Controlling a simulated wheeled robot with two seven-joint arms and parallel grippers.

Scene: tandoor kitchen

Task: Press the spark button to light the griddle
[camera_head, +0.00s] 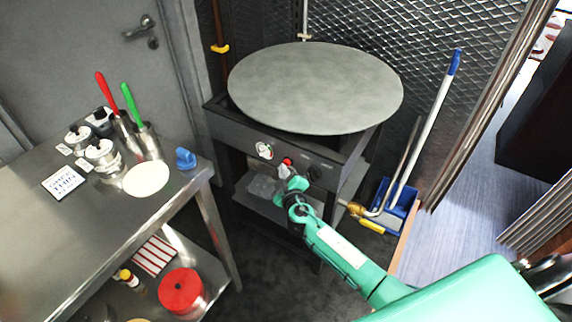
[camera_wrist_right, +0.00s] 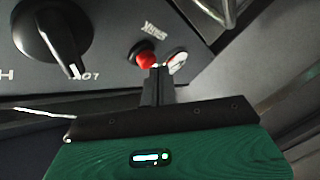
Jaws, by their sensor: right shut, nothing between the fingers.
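The griddle (camera_head: 315,85) is a large round grey plate on a dark stand. Its front panel carries the red spark button (camera_head: 288,161), which also shows in the wrist view (camera_wrist_right: 145,60) beside an upside-down "SPARK" label. My right gripper (camera_head: 285,173) is at the panel just below the button, its fingers closed and empty. In the wrist view the closed fingertips (camera_wrist_right: 159,70) overlap the button's lower right edge; I cannot tell whether they touch it. No flame shows. My left gripper is out of view.
A black knob (camera_wrist_right: 52,38) and a white gauge (camera_head: 264,150) flank the button. A steel table (camera_head: 30,225) with tins and utensils stands left. A blue dustpan (camera_head: 394,200) with long handles and a brass-ended pipe are right of the stand.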

